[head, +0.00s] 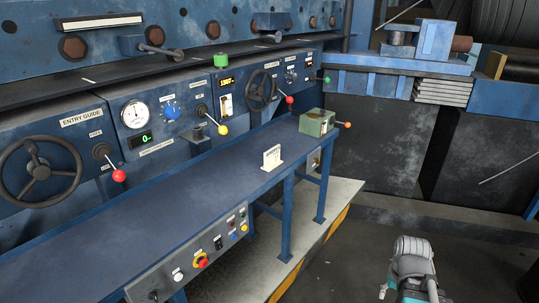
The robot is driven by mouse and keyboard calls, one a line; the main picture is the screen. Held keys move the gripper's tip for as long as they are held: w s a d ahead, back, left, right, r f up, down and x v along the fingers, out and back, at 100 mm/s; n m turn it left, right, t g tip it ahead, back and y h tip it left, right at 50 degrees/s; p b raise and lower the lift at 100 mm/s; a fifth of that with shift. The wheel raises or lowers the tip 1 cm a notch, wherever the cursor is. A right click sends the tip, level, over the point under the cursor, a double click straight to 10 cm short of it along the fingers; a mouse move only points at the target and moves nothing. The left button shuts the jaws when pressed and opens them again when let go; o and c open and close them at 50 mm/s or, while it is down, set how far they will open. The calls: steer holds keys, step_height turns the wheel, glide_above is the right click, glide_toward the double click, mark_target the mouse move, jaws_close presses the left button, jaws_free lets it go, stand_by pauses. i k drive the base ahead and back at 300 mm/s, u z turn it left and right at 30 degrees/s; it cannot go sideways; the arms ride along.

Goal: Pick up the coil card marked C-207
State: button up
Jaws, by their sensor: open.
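A small cream-white card (272,157) stands upright on the long blue bench, near its front edge and right of the middle. It seems to sit on a small base of the same colour. Its dark marks are too small to read, so I cannot confirm C-207. My gripper is not recognisable in the head view. Only a grey and teal part, probably of my arm, shows at the bottom right, well apart from the card and low in front of the bench.
The blue bench (130,232) is mostly bare. A green box (317,122) stands at its far right end. Behind the bench are control panels with handwheels (40,171) and ball-tipped levers (222,130). Buttons (202,261) line the bench's front. Open floor lies at right.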

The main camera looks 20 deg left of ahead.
mark_target(271, 157)
steer(key=u, duration=0.1)
steer(key=i, duration=1.3)
steer(key=u, duration=0.1)
